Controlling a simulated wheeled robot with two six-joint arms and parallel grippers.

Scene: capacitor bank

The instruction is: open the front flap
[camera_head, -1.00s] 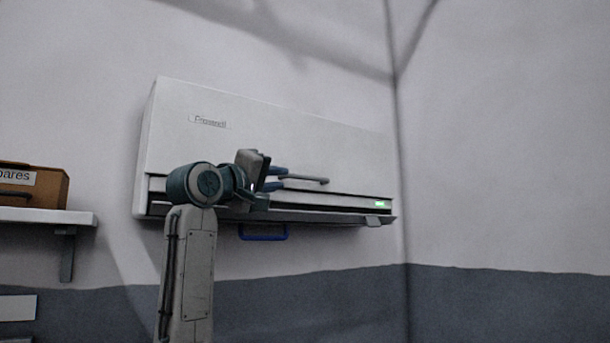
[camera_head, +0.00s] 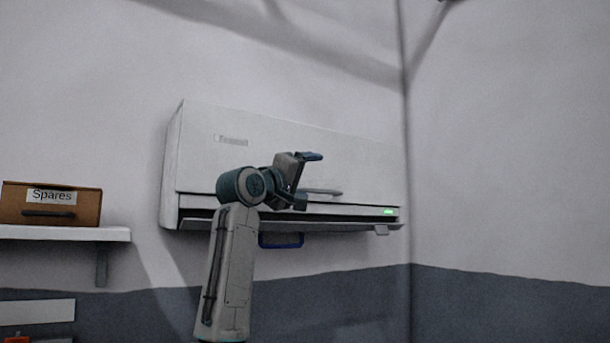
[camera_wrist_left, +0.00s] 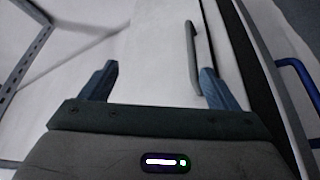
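A white wall unit carries a broad front flap (camera_head: 350,160), which looks shut. A grey bar handle (camera_head: 324,192) sits near the flap's lower edge. My left gripper (camera_head: 308,178) is in front of the flap by the handle, with its blue fingers spread apart and nothing held. In the left wrist view the handle (camera_wrist_left: 192,58) lies ahead, in the span between the fingertips and much closer to the right-hand finger. Whether that finger touches it I cannot tell. My left wrist covers the handle's left part in the head view. My right gripper is not in view.
A slanted lower lip with a small tab (camera_head: 381,230) runs below the flap, and a green display (camera_head: 389,212) glows at right. A blue loop handle (camera_head: 281,241) hangs underneath. A Spares box (camera_head: 80,210) stands on a shelf (camera_head: 60,233) at left. The right wall is bare.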

